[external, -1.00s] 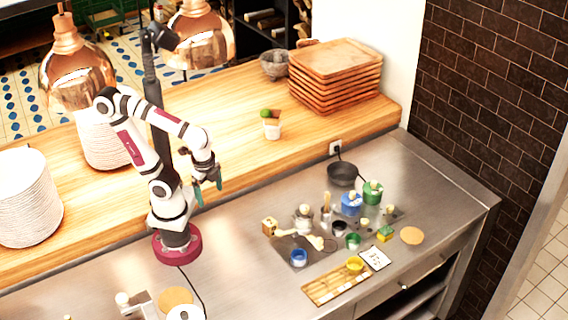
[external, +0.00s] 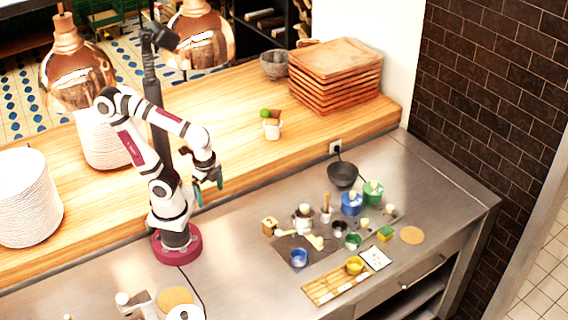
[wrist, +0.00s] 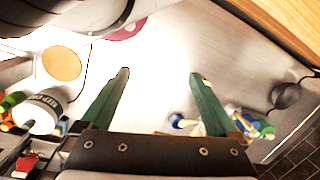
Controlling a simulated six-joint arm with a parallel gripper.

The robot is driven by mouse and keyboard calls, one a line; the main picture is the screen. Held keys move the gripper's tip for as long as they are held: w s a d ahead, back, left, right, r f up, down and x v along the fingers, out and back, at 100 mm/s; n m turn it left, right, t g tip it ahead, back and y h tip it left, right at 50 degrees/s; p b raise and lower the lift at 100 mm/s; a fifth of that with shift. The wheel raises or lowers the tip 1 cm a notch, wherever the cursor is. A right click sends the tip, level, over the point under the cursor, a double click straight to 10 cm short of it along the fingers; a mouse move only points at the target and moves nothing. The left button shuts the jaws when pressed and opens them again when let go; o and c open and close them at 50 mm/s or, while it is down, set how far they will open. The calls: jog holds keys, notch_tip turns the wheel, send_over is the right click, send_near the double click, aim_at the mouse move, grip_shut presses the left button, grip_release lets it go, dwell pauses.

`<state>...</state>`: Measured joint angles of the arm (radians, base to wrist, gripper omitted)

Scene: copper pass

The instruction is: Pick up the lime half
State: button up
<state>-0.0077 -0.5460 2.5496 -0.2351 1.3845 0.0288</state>
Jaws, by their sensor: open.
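No lime half can be made out for certain. A small round green thing (external: 265,113) sits at the top of a pale cup (external: 272,129) on the wooden counter; I cannot tell if it is the lime half. My gripper (external: 208,190) hangs above the steel worktop, left of the group of small containers and well apart from them. In the wrist view my gripper (wrist: 160,75) shows two green fingers spread wide, with only bare steel between their tips.
Blue (external: 351,204) and green (external: 373,192) containers stand on the worktop with a dark bowl (external: 342,174) behind. A wooden rack (external: 325,288) lies in front. Stacked wooden trays (external: 336,75) and white plates (external: 27,198) stand on the raised counter. Steel left of the containers is clear.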

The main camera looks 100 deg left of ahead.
jog(key=w+a+r+n+h, duration=0.2)
jog(key=w+a+n+h, duration=0.15)
jog(key=w+h, duration=0.45)
jog(key=w+a+n+t, duration=0.1)
jog(key=w+a+t, duration=0.25)
jog(key=a, duration=0.55)
jog(key=w+a+n+t, duration=0.1)
jog(key=w+a+t, duration=0.25)
jog(key=a, duration=0.55)
jog(key=n+t+y, duration=0.2)
jog(key=t+y, duration=0.4)
jog(key=t, duration=0.1)
send_near(266, 112)
jog(key=w+d, duration=0.6)
jog(key=d, duration=0.1)
jog(key=s+a+r+y, duration=0.1)
jog(key=s+a+y, duration=0.15)
jog(key=s, duration=0.45)
jog(key=s+a+r+y, duration=0.1)
jog(key=s+a, duration=0.2)
jog(key=s, duration=0.4)
jog(key=d+x, duration=0.1)
jog(key=x, duration=1.4)
jog(key=shift+f, duration=0.3)
jog(key=shift+h, duration=0.25)
jog(key=c, duration=0.9)
